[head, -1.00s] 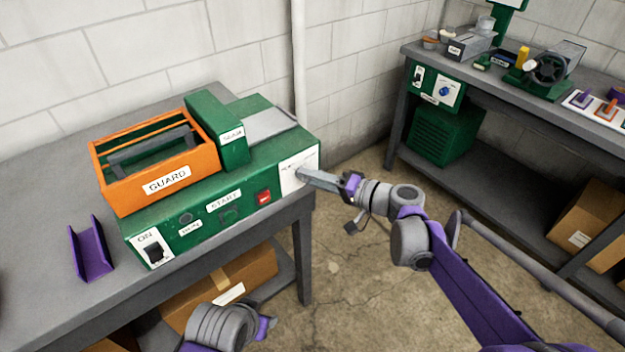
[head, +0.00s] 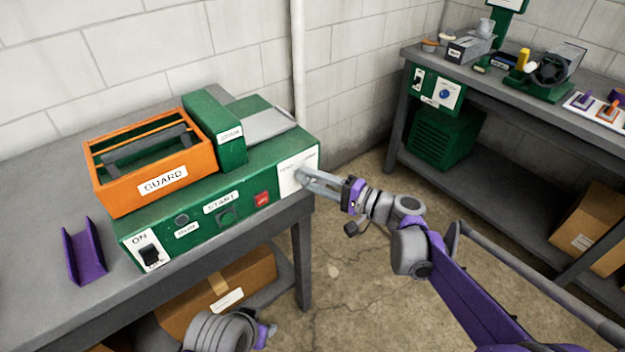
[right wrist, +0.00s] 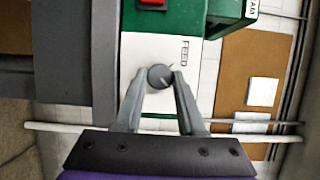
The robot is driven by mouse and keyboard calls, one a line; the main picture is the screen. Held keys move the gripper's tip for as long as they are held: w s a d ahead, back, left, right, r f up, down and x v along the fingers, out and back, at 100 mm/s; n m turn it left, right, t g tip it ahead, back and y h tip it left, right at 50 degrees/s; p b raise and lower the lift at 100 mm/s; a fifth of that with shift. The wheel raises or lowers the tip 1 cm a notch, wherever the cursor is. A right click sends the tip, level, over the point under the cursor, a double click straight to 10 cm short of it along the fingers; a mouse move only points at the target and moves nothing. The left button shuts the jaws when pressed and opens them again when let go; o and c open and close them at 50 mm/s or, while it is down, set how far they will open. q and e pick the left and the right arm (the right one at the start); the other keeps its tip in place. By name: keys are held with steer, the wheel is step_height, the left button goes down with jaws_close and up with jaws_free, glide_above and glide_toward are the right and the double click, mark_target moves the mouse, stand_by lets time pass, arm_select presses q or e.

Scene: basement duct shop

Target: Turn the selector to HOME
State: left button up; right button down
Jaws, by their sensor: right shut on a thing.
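The selector is a round grey knob (right wrist: 160,76) on a white panel marked FEED in the right wrist view. A light mark shows on the knob, but I cannot read which word it points at. In the head view the white panel (head: 290,166) is at the right end of the green machine's front (head: 250,178). My right gripper (head: 304,178) reaches it from the right, its two fingers shut on the knob's sides and largely hiding it there. My left arm's wrist shows at the bottom edge; its fingers cannot be made out.
An orange guard (head: 160,182) sits on the machine. A purple channel piece (head: 84,253) lies on the grey bench (head: 40,220) at left. A second bench (head: 545,112) at back right bears several items and a box with a blue knob (head: 444,93). Bare floor lies between.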

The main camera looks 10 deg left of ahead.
steer(key=c, duration=0.5)
jaws_free()
steer(key=shift+d, duration=0.1)
steer(key=v, duration=1)
steer(key=shift+s+d, duration=0.15)
steer(key=shift+d, duration=0.1)
